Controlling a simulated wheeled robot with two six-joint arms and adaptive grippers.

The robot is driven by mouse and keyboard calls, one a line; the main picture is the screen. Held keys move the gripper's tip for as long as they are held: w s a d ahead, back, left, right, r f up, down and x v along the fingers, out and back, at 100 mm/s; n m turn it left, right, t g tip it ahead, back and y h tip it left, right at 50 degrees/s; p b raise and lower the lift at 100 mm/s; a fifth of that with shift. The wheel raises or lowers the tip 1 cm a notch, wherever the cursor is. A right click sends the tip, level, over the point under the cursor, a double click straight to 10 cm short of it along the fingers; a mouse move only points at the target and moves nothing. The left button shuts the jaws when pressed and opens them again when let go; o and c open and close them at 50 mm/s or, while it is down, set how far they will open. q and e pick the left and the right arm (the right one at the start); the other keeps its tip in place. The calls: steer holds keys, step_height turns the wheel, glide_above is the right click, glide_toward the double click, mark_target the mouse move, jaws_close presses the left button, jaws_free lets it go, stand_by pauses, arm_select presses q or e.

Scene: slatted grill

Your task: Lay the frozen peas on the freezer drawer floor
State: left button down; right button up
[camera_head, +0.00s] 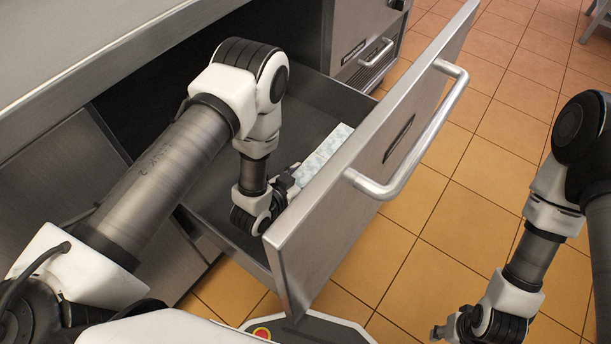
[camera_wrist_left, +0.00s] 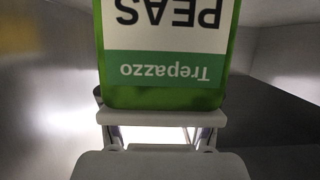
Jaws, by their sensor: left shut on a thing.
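The frozen peas pack is inside the open freezer drawer, close behind its front panel. In the head view I see its pale blue-and-white patterned side (camera_head: 324,154). The left wrist view shows its green face (camera_wrist_left: 165,95) with an upside-down "PEAS" label. My left gripper (camera_head: 289,181) reaches down into the drawer and is shut on the near end of the pack. The grey drawer floor (camera_head: 303,128) is bare around it. I cannot tell whether the pack touches the floor. My right gripper (camera_head: 447,328) is outside the drawer at the lower right, with its fingers hard to make out.
The steel drawer front (camera_head: 330,226) stands upright with a bar handle (camera_head: 425,145) on its outer side. A steel counter (camera_head: 60,65) overhangs the drawer at the left. A closed drawer unit (camera_head: 358,35) stands beyond.

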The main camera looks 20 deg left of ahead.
arm_select(q)
steer(key=shift+f, duration=0.15)
steer(key=shift+c, duration=1.2)
jaws_free()
steer(key=shift+s+r, duration=0.25)
steer(key=shift+r, duration=0.05)
steer(key=p+v, duration=0.2)
steer(key=v, duration=0.4)
steer(key=shift+s+a+r, duration=0.2)
steer(key=shift+s, duration=0.25)
